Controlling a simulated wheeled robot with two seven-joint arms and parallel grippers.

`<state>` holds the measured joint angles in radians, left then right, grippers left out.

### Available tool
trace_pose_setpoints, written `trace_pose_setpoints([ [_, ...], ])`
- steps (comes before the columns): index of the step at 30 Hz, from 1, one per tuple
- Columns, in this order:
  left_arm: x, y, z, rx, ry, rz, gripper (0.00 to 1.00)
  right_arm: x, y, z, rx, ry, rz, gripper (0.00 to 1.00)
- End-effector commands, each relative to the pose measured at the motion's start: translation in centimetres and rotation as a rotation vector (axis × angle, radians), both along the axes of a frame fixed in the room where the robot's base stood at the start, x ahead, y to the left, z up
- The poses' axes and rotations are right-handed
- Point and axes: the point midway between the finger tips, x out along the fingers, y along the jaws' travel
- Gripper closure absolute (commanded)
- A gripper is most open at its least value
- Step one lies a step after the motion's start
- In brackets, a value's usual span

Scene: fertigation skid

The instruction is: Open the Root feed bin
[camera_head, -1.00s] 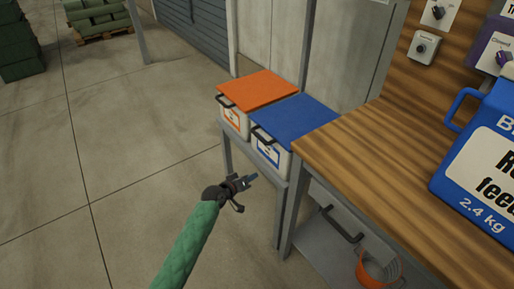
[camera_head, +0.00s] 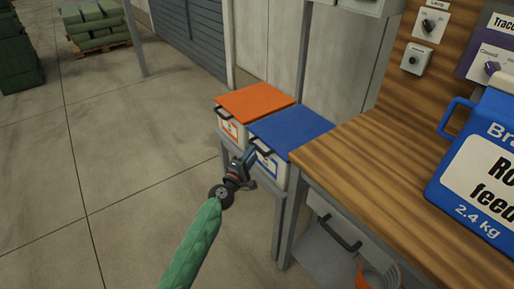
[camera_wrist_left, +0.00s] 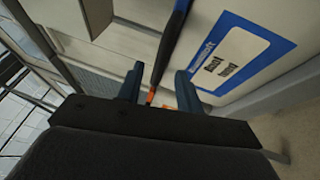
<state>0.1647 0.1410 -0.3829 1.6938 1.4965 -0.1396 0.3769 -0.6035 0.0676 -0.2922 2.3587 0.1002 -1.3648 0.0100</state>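The bin with the blue lid (camera_head: 296,130) stands on a low grey stand, its lid shut. It has a dark handle (camera_head: 263,139) at its front and a blue-bordered label (camera_wrist_left: 240,55), whose print is too small to read surely. My left gripper (camera_head: 247,158) is at the front of this bin, close to the handle. In the left wrist view its two fingers (camera_wrist_left: 159,88) are apart, with a dark, blue-edged bar (camera_wrist_left: 171,42) between or just beyond them; I cannot tell if they touch it. My right gripper is not in view.
A bin with an orange lid (camera_head: 254,101) stands just left of the blue one. A wooden workbench (camera_head: 350,150) is close on the right, with a blue jug (camera_head: 477,170) on it. An orange basket (camera_head: 377,275) is below.

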Motion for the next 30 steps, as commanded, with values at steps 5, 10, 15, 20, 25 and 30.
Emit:
trace_pose_setpoints([
  [5, 2.2, -1.3, 0.6, 0.001, -0.001, -0.001, 0.64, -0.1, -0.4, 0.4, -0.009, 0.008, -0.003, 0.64],
  [10, 3.4, -2.0, 0.7, 0.002, -0.001, -0.001, 0.64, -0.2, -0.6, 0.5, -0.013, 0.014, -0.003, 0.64],
  [15, 3.7, -2.2, 0.7, 0.003, -0.001, -0.001, 0.64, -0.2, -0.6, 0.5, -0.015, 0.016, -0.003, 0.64],
  [20, 3.7, -2.2, 0.7, 0.003, -0.001, -0.001, 0.64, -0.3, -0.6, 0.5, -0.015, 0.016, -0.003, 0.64],
  [25, 3.7, -2.2, 0.8, 0.003, -0.001, -0.001, 0.91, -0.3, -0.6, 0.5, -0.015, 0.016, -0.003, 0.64],
  [30, 3.7, -2.2, 0.7, 0.003, -0.001, -0.001, 1.0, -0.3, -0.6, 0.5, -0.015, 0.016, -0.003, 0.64],
])
